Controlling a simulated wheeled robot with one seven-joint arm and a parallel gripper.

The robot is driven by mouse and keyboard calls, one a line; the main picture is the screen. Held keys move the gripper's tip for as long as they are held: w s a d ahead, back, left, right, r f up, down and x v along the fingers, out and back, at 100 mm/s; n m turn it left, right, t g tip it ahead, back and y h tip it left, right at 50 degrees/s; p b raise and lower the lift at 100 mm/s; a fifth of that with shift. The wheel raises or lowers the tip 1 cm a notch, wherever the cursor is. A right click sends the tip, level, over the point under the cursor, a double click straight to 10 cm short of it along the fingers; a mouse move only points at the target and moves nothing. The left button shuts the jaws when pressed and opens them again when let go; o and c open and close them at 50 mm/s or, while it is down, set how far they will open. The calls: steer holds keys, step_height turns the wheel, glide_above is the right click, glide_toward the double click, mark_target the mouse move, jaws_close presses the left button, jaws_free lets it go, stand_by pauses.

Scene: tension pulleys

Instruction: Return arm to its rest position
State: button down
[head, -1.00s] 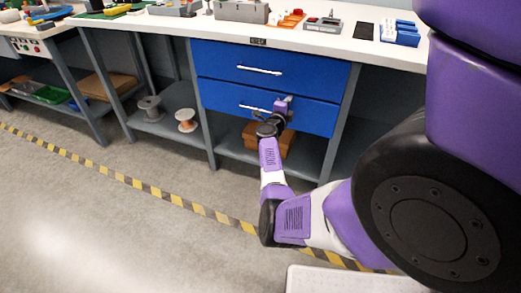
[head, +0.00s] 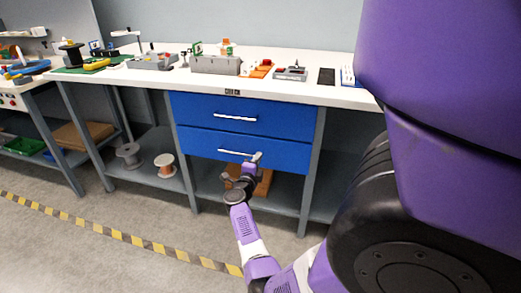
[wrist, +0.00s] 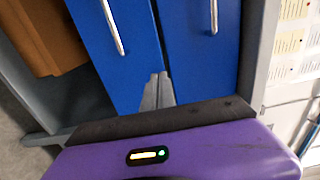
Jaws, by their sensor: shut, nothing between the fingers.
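My gripper (head: 256,158) is in front of the workbench, close to the lower blue drawer (head: 208,145) near its handle (head: 235,151) in the head view. In the wrist view my gripper (wrist: 158,78) shows as two grey fingers together at the centre, with nothing between them. The blue drawer fronts lie beyond the fingers. Both drawers look closed. My purple and white arm reaches forward and up from the bottom of the head view.
The white bench top (head: 300,93) above the drawers carries several fixtures and parts. The lower shelf holds a grey spool (head: 129,156), a copper-coloured spool (head: 165,165) and a brown box (head: 265,181). Open floor lies in front, with a yellow-black stripe (head: 150,246).

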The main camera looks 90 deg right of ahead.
steer(key=shift+p+v, duration=0.4)
steer(key=shift+v, duration=1.25)
